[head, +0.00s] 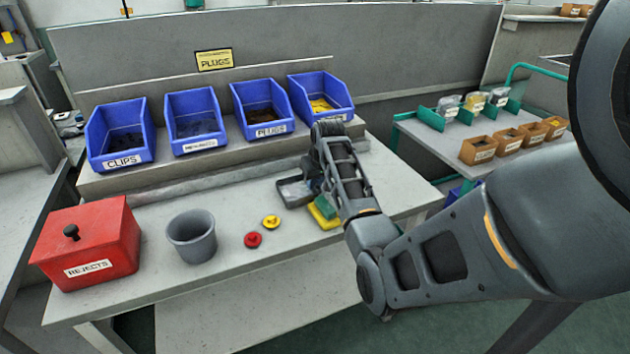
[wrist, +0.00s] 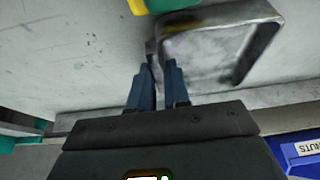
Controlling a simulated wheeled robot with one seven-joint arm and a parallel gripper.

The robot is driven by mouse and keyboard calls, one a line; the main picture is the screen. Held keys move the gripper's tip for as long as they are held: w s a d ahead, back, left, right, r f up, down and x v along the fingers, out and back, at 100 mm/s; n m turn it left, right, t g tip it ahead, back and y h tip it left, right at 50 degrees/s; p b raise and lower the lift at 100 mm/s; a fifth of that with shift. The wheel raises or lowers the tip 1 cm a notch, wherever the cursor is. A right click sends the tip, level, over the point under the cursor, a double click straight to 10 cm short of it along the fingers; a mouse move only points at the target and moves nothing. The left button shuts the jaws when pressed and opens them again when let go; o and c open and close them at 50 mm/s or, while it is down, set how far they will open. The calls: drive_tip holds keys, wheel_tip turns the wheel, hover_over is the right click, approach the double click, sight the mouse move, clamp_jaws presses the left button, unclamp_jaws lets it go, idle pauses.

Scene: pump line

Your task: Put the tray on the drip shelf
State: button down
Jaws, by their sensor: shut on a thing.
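The tray (head: 293,192) is a shallow grey metal one with a raised rim, at the back middle of the bench in the head view. It fills the upper right of the wrist view (wrist: 218,58). My gripper (wrist: 158,66) has its two dark fingers close together at the tray's near left corner, shut on its edge. In the head view my arm hides the fingers and part of the tray. I cannot tell whether the tray rests on the bench or hangs just above it. No shelf is marked as the drip shelf.
Blue bins (head: 196,124) stand on a raised ledge behind. A green and yellow sponge (head: 324,213) lies beside my arm. A red rejects box (head: 88,245), a grey cup (head: 191,236), a yellow piece (head: 271,222) and a red piece (head: 253,240) occupy the bench's left and middle.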

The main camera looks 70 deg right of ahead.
drive_tip(key=c, duration=1.1)
unclamp_jaws()
